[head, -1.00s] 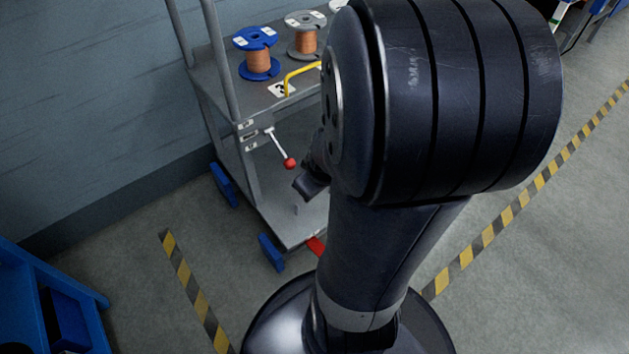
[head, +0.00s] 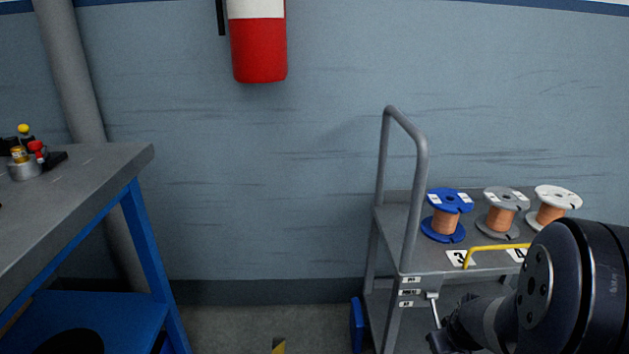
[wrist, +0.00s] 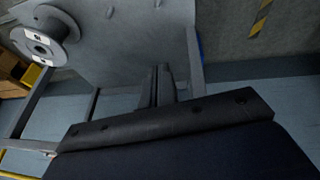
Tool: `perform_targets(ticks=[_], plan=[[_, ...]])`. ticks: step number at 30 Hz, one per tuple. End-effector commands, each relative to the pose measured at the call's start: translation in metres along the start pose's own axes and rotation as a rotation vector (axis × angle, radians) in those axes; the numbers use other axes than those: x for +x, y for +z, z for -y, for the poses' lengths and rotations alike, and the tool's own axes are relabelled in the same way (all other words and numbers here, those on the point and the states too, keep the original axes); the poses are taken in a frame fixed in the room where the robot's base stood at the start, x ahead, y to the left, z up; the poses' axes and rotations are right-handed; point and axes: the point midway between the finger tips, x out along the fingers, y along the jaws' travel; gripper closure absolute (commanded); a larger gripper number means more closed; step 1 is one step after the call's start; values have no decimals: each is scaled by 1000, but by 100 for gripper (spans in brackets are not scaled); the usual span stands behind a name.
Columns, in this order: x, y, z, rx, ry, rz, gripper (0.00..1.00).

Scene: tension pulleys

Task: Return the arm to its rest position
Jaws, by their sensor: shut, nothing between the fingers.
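My arm (head: 575,290) fills the lower right corner of the head view, in front of the cart. My gripper is at the end of the dark wrist, and in the wrist view its two dark fingers (wrist: 160,76) lie close together, shut and empty. In the head view only a dark part of the wrist end shows, low beside the cart's upright, and the fingertips cannot be made out there.
A grey cart (head: 398,222) with a tall handle carries blue, grey and white wire spools (head: 445,216) and a yellow bar (head: 495,247). A workbench (head: 75,190) stands at the left. A fire extinguisher (head: 258,50) hangs on the wall. Floor shows between bench and cart.

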Motion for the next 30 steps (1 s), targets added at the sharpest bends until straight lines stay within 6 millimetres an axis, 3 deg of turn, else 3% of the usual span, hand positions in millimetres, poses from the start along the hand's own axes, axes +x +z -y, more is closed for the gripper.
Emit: perform_targets(ticks=[5, 19, 30], plan=[[11, 6, 0, 0, 1, 0, 100], [10, 6, 0, 0, 1, -1, 100], [-22, -8, -1, -1, 0, -1, 100]])
